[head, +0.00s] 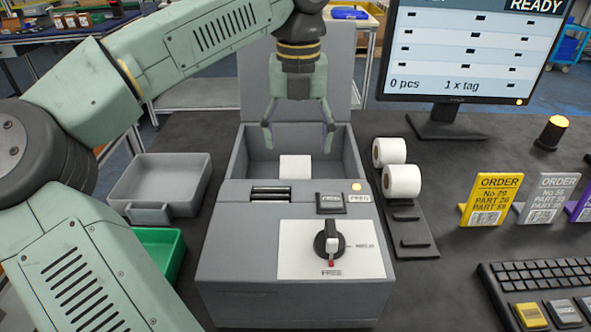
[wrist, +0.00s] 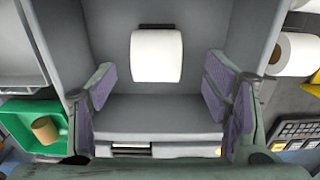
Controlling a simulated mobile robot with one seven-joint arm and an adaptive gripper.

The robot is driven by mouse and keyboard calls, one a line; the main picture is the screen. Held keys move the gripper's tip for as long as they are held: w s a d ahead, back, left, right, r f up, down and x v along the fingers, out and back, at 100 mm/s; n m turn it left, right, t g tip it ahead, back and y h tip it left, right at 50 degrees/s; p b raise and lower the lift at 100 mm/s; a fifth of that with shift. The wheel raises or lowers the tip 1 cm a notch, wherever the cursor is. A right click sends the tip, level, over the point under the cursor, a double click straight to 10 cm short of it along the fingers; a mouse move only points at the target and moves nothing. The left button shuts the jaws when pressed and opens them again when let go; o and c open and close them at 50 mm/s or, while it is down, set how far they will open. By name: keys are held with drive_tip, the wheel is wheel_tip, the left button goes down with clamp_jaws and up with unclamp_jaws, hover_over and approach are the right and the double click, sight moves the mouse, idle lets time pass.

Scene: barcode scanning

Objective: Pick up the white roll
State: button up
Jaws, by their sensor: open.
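A white roll (head: 295,167) sits inside the open grey printer box (head: 243,150), near its front wall. In the wrist view the white roll (wrist: 156,55) lies inside the box, with purple-padded fingers to either side and nearer the camera. My gripper (head: 297,140) is open and empty at the mouth of the box, above the roll. In the wrist view my gripper (wrist: 165,95) has its fingers spread wide. Two more white rolls, a rear one (head: 389,151) and a front one (head: 402,181), rest on a dark rack right of the box.
A grey tray (head: 135,185) and a green bin (head: 165,250) stand left of the box. The box lid (head: 240,85) is raised behind. A monitor (head: 470,95), order cards (head: 490,200) and a keyboard (head: 530,270) are on the right. The box walls closely flank the gripper.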

sight(295, 159)
drive_tip(key=f, duration=0.1)
drive_tip(key=f+p, duration=0.1)
drive_tip(key=f, duration=0.3)
drive_tip(key=shift+s+a, duration=0.2)
drive_tip(key=shift+s, duration=0.15)
drive_tip(key=shift+c, duration=0.4)
drive_tip(key=c, duration=1.2)
